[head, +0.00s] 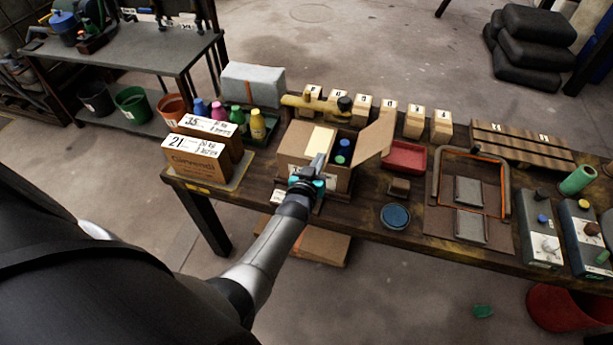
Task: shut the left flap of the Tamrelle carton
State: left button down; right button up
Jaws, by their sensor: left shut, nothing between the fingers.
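The open brown carton (336,184) stands on the workbench; its name is not legible. Its left flap (296,139) lies about flat over the left part of the opening, with a pale cream patch (322,139) at its inner side. The right flap (376,138) stands out, raised to the right. Dark bottles with blue and green caps (343,151) show inside. My left gripper (319,162) is shut and empty, at the front of the carton by the left flap; I cannot tell whether it touches. It hides part of the carton's front. My right gripper is not in view.
Two labelled cartons (201,149) and several coloured bottles (237,116) stand left of the carton. Numbered wooden blocks (388,113) line the back. A red tray (405,158), a small brown block (399,187) and a blue round dish (395,215) are close on the right.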

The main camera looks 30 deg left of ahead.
pick_arm(q)
jog(key=p+v, duration=0.1)
jog(key=v, duration=0.9)
jog(key=shift+p, duration=0.35)
jog(key=shift+d+f, duration=0.1)
jog(key=shift+d, duration=0.1)
jog(key=s+d+f+m+g+h+b, duration=0.1)
jog(key=s+d+f+g+b, duration=0.2)
jog(key=f, duration=0.5)
jog(key=s+d+f+m+g+h+b, duration=0.1)
jog(key=s+f+b, duration=0.1)
jog(key=s+f, duration=0.5)
jog(key=s+d+f+m+g+h+b, duration=0.1)
jog(key=s+d+f+g+b, duration=0.15)
jog(key=f, duration=0.75)
jog(key=s+a+f+m+g+b, duration=0.1)
jog(key=s+f+g+b, duration=0.2)
jog(key=s+f, duration=0.6)
jog(key=s+a+f+m+g+b, duration=0.1)
jog(key=s+f+g+b, duration=0.3)
jog(key=s+f, duration=0.6)
jog(key=s+m+b, duration=0.1)
jog(key=s, duration=0.5)
jog(key=shift+s+a+f+b, duration=0.2)
jog(key=shift+s+a+b, duration=0.1)
jog(key=shift+s+b, duration=0.05)
